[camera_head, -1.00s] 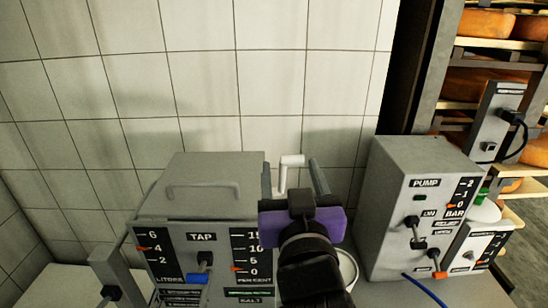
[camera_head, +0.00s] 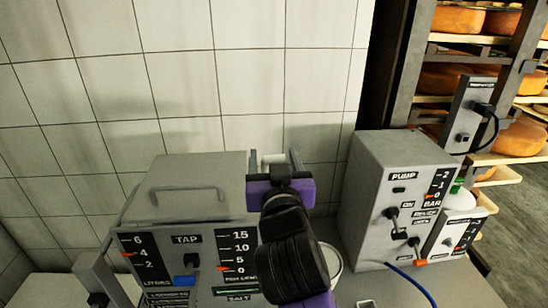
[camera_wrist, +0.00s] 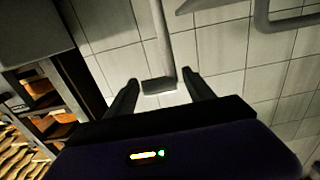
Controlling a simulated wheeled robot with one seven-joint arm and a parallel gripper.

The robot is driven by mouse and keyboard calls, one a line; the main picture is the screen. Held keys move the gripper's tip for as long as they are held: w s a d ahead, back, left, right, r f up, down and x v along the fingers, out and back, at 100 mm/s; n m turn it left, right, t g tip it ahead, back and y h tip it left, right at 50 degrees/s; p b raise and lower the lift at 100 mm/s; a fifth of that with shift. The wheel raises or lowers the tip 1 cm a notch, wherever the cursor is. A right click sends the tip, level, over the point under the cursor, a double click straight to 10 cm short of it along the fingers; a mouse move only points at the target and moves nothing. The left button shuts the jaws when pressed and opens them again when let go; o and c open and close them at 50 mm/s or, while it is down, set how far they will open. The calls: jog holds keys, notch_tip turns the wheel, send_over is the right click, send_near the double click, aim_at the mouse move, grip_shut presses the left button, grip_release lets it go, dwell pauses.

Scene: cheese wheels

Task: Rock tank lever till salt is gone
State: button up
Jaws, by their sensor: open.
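The grey tank (camera_head: 190,180) stands at lower left, with a handle on its lid and a TAP panel. The pale lever (camera_head: 272,158) rises behind the tank's right side. My purple gripper (camera_head: 280,190) is in front of it, hiding its lower part. In the wrist view the lever's shaft and end piece (camera_wrist: 158,86) lie between the two spread fingers of my gripper (camera_wrist: 160,78). The fingers are open, with a gap visible on both sides.
A grey PUMP box (camera_head: 385,215) stands close on the right, with a blue hose (camera_head: 412,285) in front. A tiled wall (camera_head: 200,70) is behind. Shelves with cheese wheels (camera_head: 520,140) are at far right. A white round rim (camera_head: 336,262) shows right of my arm.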

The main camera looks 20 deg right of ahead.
grip_shut()
jog(key=shift+d, duration=0.1)
